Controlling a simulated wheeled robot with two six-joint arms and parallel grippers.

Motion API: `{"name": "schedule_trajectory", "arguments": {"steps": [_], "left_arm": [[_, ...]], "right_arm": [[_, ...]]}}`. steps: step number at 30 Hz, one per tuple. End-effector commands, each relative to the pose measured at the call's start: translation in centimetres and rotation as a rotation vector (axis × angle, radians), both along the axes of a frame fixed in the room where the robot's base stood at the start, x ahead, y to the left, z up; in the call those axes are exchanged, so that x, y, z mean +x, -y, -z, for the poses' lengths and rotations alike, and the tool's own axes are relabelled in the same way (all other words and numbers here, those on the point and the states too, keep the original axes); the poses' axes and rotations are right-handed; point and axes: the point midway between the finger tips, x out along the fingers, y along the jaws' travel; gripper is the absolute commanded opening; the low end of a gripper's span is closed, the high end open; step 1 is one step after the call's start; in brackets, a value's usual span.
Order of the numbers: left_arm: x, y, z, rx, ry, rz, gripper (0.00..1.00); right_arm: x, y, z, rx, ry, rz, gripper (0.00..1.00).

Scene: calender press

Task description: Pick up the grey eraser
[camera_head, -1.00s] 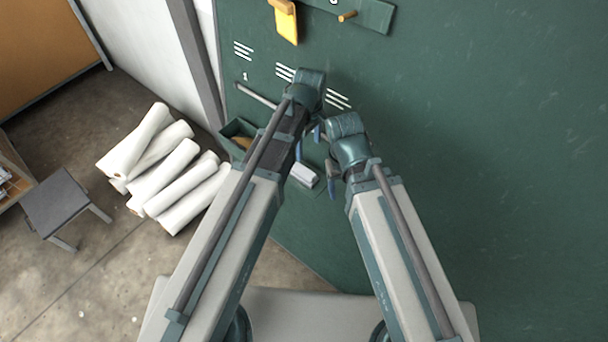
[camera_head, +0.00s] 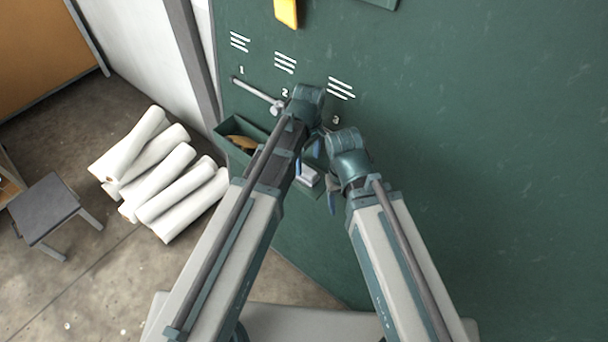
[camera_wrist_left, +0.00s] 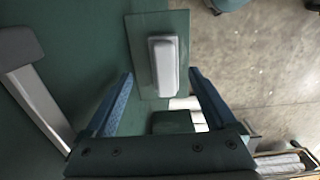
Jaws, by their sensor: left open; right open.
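The grey eraser (camera_head: 309,176) is a pale block on a small green ledge (camera_head: 318,188) of the green panel, partly covered by my left gripper in the head view. In the left wrist view the eraser (camera_wrist_left: 164,65) lies on the flat green ledge (camera_wrist_left: 180,22), long side running up the picture. My left gripper (camera_head: 308,159) is open, its blue fingers close to the eraser in the head view. In the wrist view the left gripper's fingertips (camera_wrist_left: 160,73) stand either side of the eraser, with gaps on both sides. My right gripper (camera_head: 332,196) is open and empty, just right of the ledge.
A green bin (camera_head: 222,132) with a brownish thing in it is left of my left arm. A grey lever (camera_head: 254,90) sticks out above it. White rolls (camera_head: 165,180) and a grey stool (camera_head: 55,208) are on the floor at left. The panel at right is clear.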

Motion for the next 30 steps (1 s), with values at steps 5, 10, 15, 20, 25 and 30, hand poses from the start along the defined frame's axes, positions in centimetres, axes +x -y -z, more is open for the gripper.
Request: {"name": "schedule_trajectory", "arguments": {"steps": [5, 10, 15, 20, 25, 30], "left_arm": [[-0.2, -0.3, 1.7, 0.000, 0.000, 0.000, 0.90], [-0.4, -0.8, 3.9, 0.000, 0.000, -0.001, 0.90], [-0.4, -0.7, 5.2, 0.000, 0.000, 0.000, 0.90], [-0.4, -0.7, 5.1, 0.000, 0.000, 0.000, 0.90], [-0.4, -0.7, 5.0, 0.000, 0.000, 0.000, 0.76], [-0.4, -0.7, 5.0, 0.000, 0.000, 0.000, 0.45]], "right_arm": [[0.0, 0.0, 1.7, 0.000, 0.000, 0.000, 0.65], [0.0, 0.0, 3.9, 0.000, 0.000, 0.000, 0.65], [0.0, 0.0, 5.2, 0.000, 0.000, -0.001, 0.65], [0.0, 0.0, 5.1, 0.000, 0.000, -0.001, 0.65], [0.0, 0.0, 5.0, 0.000, 0.000, -0.001, 0.65], [0.0, 0.0, 5.0, 0.000, 0.000, -0.001, 0.65]]}}
